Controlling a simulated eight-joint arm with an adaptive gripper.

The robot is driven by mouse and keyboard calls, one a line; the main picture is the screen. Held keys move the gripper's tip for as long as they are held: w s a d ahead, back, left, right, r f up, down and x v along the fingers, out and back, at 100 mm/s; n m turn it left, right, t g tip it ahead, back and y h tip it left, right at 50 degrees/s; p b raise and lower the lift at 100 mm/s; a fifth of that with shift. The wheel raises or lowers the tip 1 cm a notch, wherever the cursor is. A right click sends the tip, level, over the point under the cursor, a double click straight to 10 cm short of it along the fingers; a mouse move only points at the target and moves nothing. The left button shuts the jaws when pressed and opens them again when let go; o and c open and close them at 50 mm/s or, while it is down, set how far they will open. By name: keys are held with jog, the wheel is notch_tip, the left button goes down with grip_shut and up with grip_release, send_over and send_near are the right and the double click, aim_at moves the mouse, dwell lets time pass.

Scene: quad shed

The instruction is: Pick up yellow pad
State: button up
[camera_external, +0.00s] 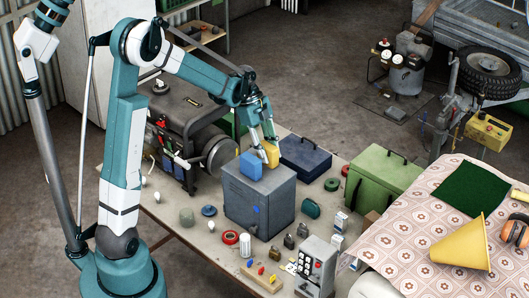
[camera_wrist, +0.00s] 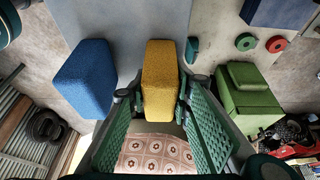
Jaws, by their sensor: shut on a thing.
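The yellow pad (camera_external: 272,152) is a small block at the top of the grey metal box (camera_external: 245,203), at its back right. It also shows in the wrist view (camera_wrist: 161,75), upright in the middle. My gripper (camera_external: 267,155) points down with its fingers on either side of the pad and is shut on it. In the wrist view my gripper (camera_wrist: 160,93) has a green finger on each side of the pad. I cannot tell whether the pad touches the box top. A blue pad (camera_external: 250,166) stands on the box beside it, also in the wrist view (camera_wrist: 88,78).
A dark blue case (camera_external: 306,157) and a green toolbox (camera_external: 383,177) stand behind and right of the box. A generator (camera_external: 185,125) is at the left. Padlocks, tape rolls and a keypad box (camera_external: 317,266) crowd the front of the table.

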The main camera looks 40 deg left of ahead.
jog(key=shift+r, duration=4.95)
